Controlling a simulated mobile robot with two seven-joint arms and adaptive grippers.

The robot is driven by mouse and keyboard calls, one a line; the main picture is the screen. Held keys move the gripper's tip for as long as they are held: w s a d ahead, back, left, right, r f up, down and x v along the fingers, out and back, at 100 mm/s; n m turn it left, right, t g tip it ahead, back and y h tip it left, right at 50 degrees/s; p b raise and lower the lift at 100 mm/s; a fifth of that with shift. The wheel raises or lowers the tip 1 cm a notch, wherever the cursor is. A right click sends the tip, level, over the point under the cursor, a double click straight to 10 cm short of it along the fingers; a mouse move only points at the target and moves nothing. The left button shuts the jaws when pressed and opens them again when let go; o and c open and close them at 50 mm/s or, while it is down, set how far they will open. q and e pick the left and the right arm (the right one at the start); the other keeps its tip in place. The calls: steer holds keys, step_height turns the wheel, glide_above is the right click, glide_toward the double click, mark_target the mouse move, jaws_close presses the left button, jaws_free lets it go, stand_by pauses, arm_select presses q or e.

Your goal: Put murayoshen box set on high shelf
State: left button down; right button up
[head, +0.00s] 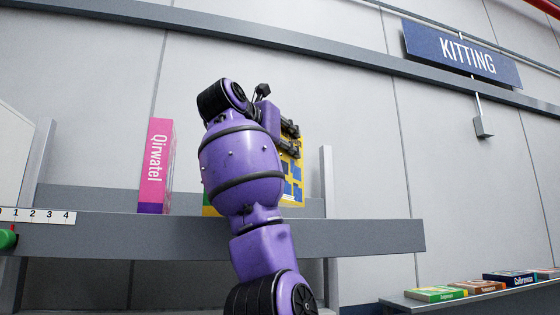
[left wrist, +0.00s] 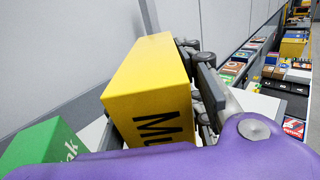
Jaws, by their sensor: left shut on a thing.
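The Murayoshen box set is a yellow box (left wrist: 150,85) with dark letters starting "Mu" in the left wrist view. In the head view its yellow and blue side (head: 293,178) shows right of my purple arm, which hides the rest. My left gripper (head: 289,135) is shut on it, and its fingers also show in the left wrist view (left wrist: 205,85). The box is at the high shelf (head: 350,238), above its front edge in the picture. I cannot tell whether it touches the shelf. My right gripper is not in view.
A pink Qirwatel box (head: 156,165) stands upright on the shelf, left of my arm. A green box (left wrist: 42,148) is at lower left in the left wrist view. An upright post (head: 326,180) stands right of the yellow box. Several flat boxes lie on a lower right shelf (head: 400,302).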

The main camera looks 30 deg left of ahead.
arm_select(q)
step_height(320, 180, down, 3)
steer(key=shift+f, duration=0.15)
steer(key=c, duration=1.2)
jaws_free()
steer(key=shift+f, duration=0.2)
steer(key=s, duration=0.7)
steer(key=shift+s+d+r, duration=0.15)
steer(key=shift+s+d, duration=0.05)
steer(key=shift+d, duration=0.15)
